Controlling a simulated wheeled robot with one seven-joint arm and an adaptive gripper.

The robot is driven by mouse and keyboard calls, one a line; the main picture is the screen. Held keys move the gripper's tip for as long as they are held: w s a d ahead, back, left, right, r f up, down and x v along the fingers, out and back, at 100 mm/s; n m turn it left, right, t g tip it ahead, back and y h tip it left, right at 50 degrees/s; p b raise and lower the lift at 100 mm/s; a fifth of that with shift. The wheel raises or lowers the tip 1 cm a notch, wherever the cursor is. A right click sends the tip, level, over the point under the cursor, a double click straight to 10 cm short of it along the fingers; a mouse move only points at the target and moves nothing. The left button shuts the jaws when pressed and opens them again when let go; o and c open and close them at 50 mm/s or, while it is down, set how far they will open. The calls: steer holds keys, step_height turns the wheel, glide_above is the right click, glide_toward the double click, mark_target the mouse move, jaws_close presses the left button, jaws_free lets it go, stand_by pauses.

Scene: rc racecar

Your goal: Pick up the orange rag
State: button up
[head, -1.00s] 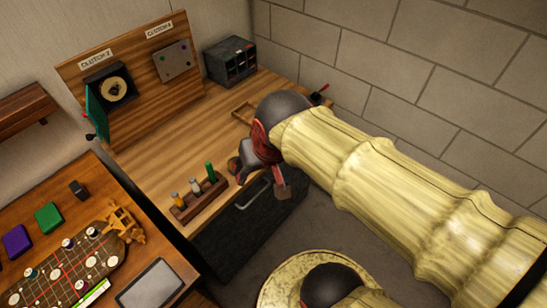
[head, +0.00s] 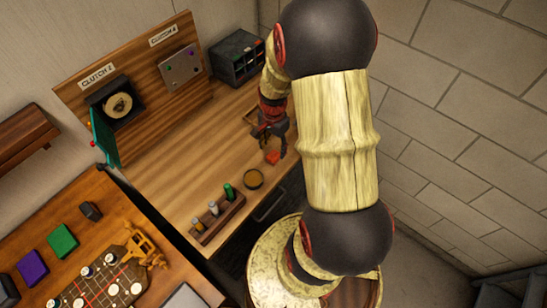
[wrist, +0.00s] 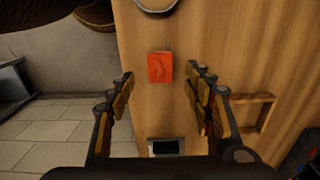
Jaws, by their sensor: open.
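The orange rag (head: 272,157) is a small, flat, red-orange square on the wooden workbench top (head: 165,180), near its front edge. In the wrist view the rag (wrist: 160,67) lies just beyond my fingertips, between their lines. My gripper (head: 271,138) is open and empty, above the bench and close to the rag. In the wrist view both fingers of my gripper (wrist: 164,80) stand well apart, with bare wood between them. I cannot tell the exact height of the fingers over the bench.
A round dish (head: 254,179) and a rack of small bottles (head: 218,219) stand left of the rag. A wooden frame (wrist: 264,98) lies right of my fingers in the wrist view. A dark rectangular object (wrist: 165,147) shows between my fingers. A grey drawer box (head: 238,57) stands at the back.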

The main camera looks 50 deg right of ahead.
mark_target(273, 155)
step_height(273, 155, down, 5)
steer(key=shift+f+b, duration=0.1)
steer(key=shift+b, duration=0.25)
steer(key=shift+c, duration=0.3)
steer(key=c, duration=1.1)
steer(key=shift+o, duration=0.2)
steer(key=shift+r, duration=0.2)
steer(key=shift+r, duration=0.55)
steer(key=s+a+r+p, duration=0.2)
steer(key=s+a+r, duration=0.6)
steer(key=a+r, duration=0.3)
steer(key=shift+a+r, duration=0.25)
steer(key=shift+r, duration=0.1)
